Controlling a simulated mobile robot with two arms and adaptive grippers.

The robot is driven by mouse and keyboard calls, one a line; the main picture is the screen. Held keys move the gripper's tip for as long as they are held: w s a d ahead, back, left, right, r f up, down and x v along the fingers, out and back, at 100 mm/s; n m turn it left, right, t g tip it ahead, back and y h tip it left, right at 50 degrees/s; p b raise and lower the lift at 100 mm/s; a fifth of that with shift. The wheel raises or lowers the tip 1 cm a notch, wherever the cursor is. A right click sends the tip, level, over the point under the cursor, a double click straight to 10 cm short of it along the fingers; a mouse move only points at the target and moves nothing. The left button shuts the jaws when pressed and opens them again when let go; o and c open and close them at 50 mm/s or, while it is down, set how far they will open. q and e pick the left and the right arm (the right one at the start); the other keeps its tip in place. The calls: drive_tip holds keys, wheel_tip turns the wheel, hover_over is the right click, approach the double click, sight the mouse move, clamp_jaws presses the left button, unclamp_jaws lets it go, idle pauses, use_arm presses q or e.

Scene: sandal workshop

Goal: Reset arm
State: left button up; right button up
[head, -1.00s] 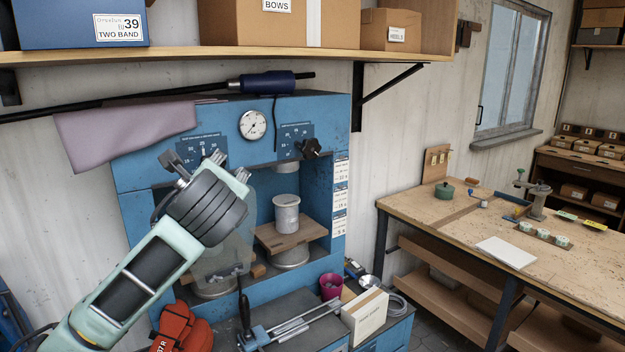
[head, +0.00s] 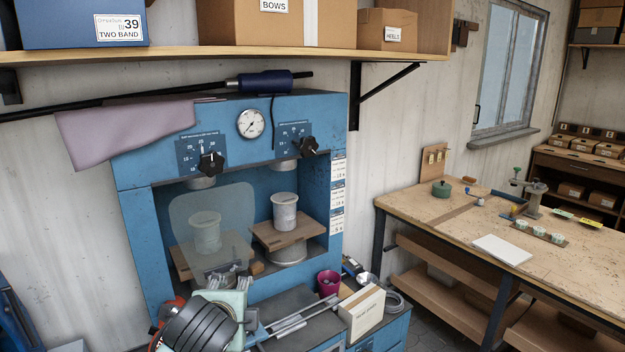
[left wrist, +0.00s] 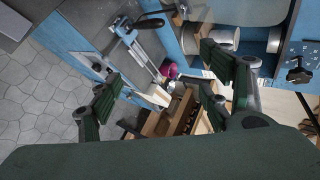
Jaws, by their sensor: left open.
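My left gripper (head: 225,286) is low in the head view, in front of the blue press (head: 133,215), with its arm coming in from the bottom. It is open and holds nothing. In the left wrist view its two dark green fingers (left wrist: 160,88) stand wide apart, with the bench top and floor beyond them. The press's left black knob (head: 211,162) and right black knob (head: 308,146) both show, clear of the gripper. My right gripper is not in view.
A clear guard (head: 212,222) covers the press's left bay. A white box (head: 362,314) and magenta cup (head: 329,283) stand right of my gripper. A shelf (head: 300,56) overhangs the press. A wooden workbench (head: 450,235) is at right.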

use_arm(q)
drive_tip(key=s+a+f+n+g+h, duration=0.15)
drive_tip(key=s+f+n+g, duration=0.25)
drive_tip(key=s+f+n, duration=0.75)
drive_tip(key=s+a+f+n+g, duration=0.35)
drive_tip(key=s+f, duration=0.95)
drive_tip(key=s, duration=0.9)
wheel_tip(320, 180, down, 31)
drive_tip(key=b, duration=0.8)
drive_tip(key=s+a+f+g+b, duration=0.1)
drive_tip(key=s+f+b, duration=0.2)
drive_tip(key=s+f, duration=0.6)
drive_tip(key=s+a+f+g+b, duration=0.1)
drive_tip(key=s+f+b, duration=0.2)
drive_tip(key=s+f, duration=0.6)
wheel_tip(320, 180, down, 7)
drive_tip(key=shift+s+a+f, duration=0.1)
drive_tip(key=shift+s+a, duration=0.1)
drive_tip(key=shift+a, duration=0.2)
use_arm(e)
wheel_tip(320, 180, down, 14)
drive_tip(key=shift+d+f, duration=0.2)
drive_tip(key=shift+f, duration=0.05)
